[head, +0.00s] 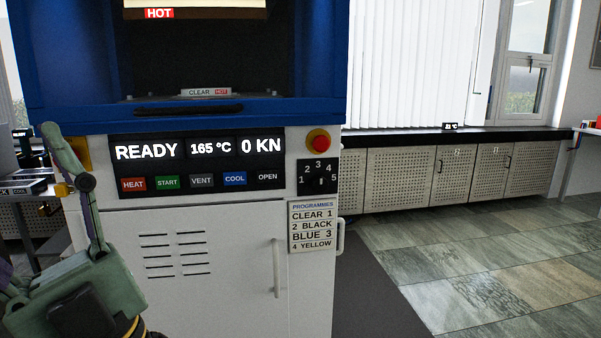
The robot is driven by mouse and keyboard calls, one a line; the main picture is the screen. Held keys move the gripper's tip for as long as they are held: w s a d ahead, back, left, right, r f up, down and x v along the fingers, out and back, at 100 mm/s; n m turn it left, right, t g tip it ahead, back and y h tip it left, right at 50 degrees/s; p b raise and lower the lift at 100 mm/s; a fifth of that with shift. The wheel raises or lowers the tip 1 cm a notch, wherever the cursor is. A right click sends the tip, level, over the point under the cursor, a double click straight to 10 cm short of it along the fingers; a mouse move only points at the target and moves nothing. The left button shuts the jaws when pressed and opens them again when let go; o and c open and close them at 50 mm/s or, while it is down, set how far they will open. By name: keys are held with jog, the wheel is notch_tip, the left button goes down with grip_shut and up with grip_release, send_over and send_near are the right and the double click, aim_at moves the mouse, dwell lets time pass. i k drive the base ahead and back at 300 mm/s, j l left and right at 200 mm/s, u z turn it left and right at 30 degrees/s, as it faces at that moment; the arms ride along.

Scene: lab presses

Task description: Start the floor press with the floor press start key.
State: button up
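The floor press (215,265) stands in front of me, with a blue upper frame and a white lower cabinet. Its display (197,148) reads READY, 165 °C and 0 KN. The green START key (167,183) is in the key row below, between the red HEAT key (133,185) and the grey VENT key (202,181). My gripper (68,152) is at the lower left, left of the key row. One long green finger points up and left, apart from the START key in the picture. The other finger is not clearly seen, and nothing held is visible.
The blue COOL key (235,179) and black OPEN key (268,177) are further right. A red stop button (318,142) sits above a numbered dial (318,176) and a programme card (313,227). A CLEAR HOT label (206,92) shows in the press opening. Tiled floor lies open at right.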

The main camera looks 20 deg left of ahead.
aim_at(167, 182)
jog(key=u, duration=1.3)
